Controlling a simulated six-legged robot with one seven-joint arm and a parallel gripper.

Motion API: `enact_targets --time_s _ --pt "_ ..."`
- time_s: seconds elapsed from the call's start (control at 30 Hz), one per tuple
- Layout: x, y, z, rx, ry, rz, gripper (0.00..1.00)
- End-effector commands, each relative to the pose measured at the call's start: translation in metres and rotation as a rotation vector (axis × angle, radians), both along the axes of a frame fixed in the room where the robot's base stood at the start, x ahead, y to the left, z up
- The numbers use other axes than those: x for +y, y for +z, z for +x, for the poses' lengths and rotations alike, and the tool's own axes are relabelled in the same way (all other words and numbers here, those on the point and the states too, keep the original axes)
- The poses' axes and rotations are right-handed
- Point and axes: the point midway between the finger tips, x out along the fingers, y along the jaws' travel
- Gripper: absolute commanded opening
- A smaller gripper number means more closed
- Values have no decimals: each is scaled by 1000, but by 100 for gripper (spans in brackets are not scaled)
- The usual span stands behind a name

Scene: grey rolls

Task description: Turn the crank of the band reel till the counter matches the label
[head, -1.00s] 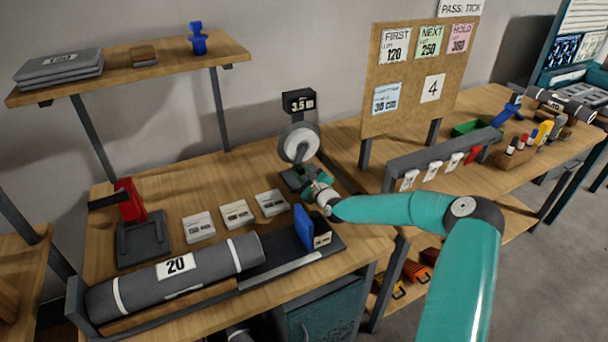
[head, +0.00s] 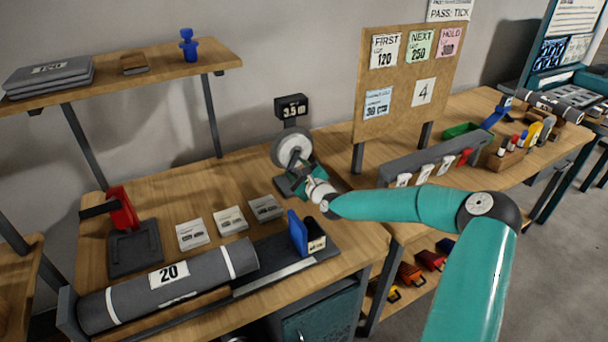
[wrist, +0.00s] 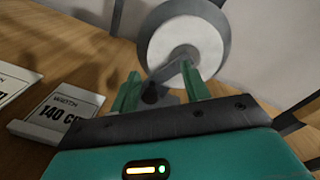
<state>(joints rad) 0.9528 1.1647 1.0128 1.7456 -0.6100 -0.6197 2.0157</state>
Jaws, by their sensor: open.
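The band reel (head: 293,147) stands at the back right of the near bench, a pale disc with a grey rim. The wrist view shows its disc (wrist: 184,44) just beyond my fingers. The counter (head: 291,107) above it is a dark box that appears to read 3.5 m. My gripper (wrist: 160,70) is open, with its two teal fingers apart low in front of the disc. A dark round knob (wrist: 153,94), apparently the crank's, shows between the fingers; I cannot tell whether they touch it. In the head view my gripper (head: 303,179) partly hides the reel's foot.
Several small white cards (head: 229,221) lie left of the reel. A grey roll marked 20 (head: 200,277) lies in front, with a blue block (head: 298,233) at its right. A pinboard (head: 405,85) stands at the right; a shelf (head: 130,73) hangs at the left.

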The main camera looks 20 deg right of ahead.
Motion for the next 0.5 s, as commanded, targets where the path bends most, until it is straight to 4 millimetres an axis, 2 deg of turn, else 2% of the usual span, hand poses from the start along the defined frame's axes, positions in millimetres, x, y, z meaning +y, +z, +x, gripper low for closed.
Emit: enact_targets --time_s 0.03,0.2,0.5 --pt "0 11 -8 -2 0 -3 46" --pt "2 39 -33 -1 -1 -3 46" --pt "8 63 -93 -1 -1 -1 46"
